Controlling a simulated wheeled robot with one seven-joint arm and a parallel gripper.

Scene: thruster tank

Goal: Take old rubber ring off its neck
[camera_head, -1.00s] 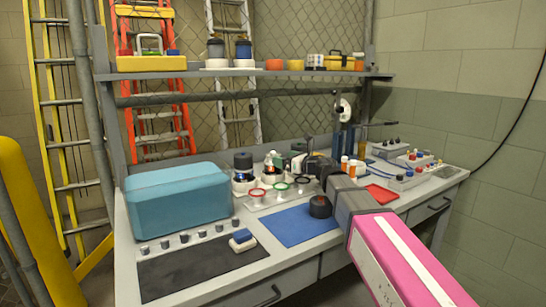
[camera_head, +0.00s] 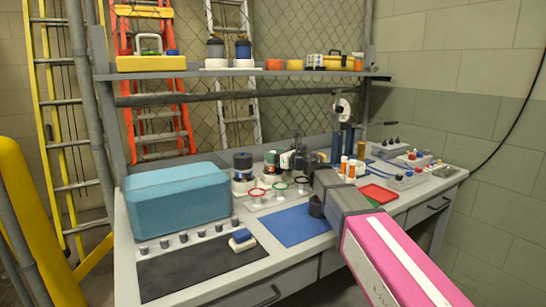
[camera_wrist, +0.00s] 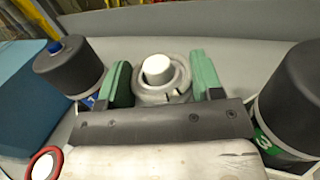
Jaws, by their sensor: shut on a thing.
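In the wrist view my gripper (camera_wrist: 160,78) has its two green fingers on either side of a pale grey ring (camera_wrist: 149,96) with dark cracks, and is shut on it. A white round neck (camera_wrist: 157,69) stands up through the middle of this ring, so the ring is still around the neck. The ring's near edge is partly hidden by my gripper's dark crossbar. In the head view my arm reaches over the bench from the right and hides much of this spot.
A dark canister (camera_wrist: 68,66) with a blue knob stands close on the left, and another (camera_wrist: 297,95) with a green band close on the right. A red ring (camera_wrist: 44,164) lies at lower left. A teal case (camera_head: 178,196) and blue mat (camera_head: 296,226) are on the bench.

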